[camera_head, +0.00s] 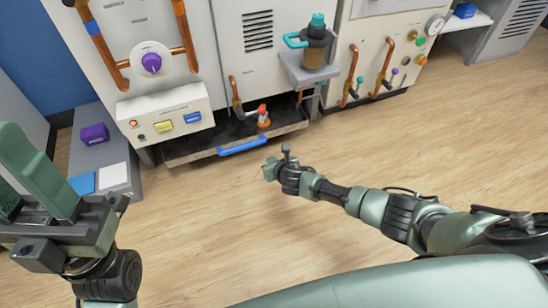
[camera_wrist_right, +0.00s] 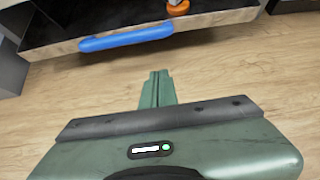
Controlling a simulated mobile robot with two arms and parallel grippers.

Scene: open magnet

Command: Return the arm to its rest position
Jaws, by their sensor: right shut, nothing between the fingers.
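My right arm reaches in from the right in the head view. Its gripper (camera_head: 269,169) is over the wood floor, in front of the machine's low tray and a little apart from the blue handle (camera_head: 242,146). In the right wrist view the fingers of the right gripper (camera_wrist_right: 157,78) are together with nothing between them, pointing toward the blue handle (camera_wrist_right: 127,38), with floor visible between. My left gripper (camera_head: 32,185) stands large at the left edge, its green fingers pointing up and apart, with no object seen between them. Part of it is cut off by the frame.
The low dark tray (camera_head: 180,154) sticks out under the white cabinet (camera_head: 180,60), with an orange-based valve (camera_head: 263,117) in it. A grey bench (camera_head: 92,135) holds a purple box (camera_head: 95,134). A shelf carries a teal-lidded jar (camera_head: 316,45). The floor (camera_head: 215,210) is clear.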

